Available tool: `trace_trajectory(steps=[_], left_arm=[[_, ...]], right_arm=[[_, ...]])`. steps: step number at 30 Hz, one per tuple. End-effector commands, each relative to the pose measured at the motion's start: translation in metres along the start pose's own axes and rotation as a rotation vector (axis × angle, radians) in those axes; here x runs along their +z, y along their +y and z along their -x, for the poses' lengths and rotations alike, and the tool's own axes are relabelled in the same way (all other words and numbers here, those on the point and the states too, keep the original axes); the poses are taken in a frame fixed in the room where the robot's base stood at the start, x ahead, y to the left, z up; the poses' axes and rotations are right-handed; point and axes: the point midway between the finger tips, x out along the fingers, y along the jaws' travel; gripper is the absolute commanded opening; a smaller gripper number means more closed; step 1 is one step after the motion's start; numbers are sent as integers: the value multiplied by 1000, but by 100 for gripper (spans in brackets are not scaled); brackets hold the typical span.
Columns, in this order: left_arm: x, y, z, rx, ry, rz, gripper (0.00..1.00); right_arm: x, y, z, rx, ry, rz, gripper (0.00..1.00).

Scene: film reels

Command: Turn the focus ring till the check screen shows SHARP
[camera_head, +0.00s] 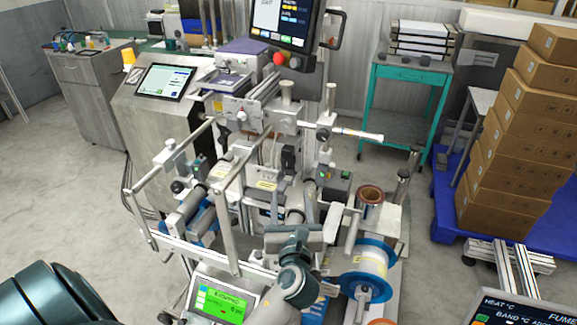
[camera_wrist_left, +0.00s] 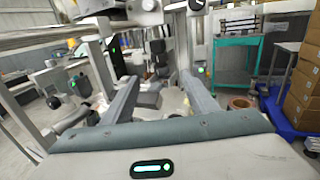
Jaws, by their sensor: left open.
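A green-lit check screen (camera_head: 222,302) sits at the front of the machine, low in the head view; its small text is not clearly legible. I cannot pick out the focus ring with certainty in either view. My left gripper (camera_head: 293,214) is in front of the machine's middle, right of the green screen and left of the blue-rimmed reel. In the left wrist view its two grey fingers (camera_wrist_left: 160,82) are spread apart with nothing held between them. Machine parts lie beyond the fingertips. My right gripper is not in view.
Metal rails and posts (camera_head: 190,220) surround the gripper's left side. A blue-rimmed reel (camera_head: 363,266) and a copper-coloured roll (camera_head: 370,195) stand on the right. A tablet (camera_head: 165,81) and a monitor (camera_head: 285,18) are behind. Stacked boxes (camera_head: 520,140) stand far right.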

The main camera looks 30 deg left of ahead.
Motion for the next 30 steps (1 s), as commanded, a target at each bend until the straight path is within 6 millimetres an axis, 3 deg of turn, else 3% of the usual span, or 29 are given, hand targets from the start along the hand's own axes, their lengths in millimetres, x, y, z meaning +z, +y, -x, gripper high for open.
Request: trace_trajectory(steps=[5,18,24,30], left_arm=[[3,0,-32,0,-2,-2,53],[2,0,-110,0,-1,-1,53],[1,0,-132,0,0,-1,53],[0,0,-139,0,0,0,53]], right_arm=[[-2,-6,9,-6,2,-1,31],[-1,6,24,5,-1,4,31],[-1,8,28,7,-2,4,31],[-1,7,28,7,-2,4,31]])
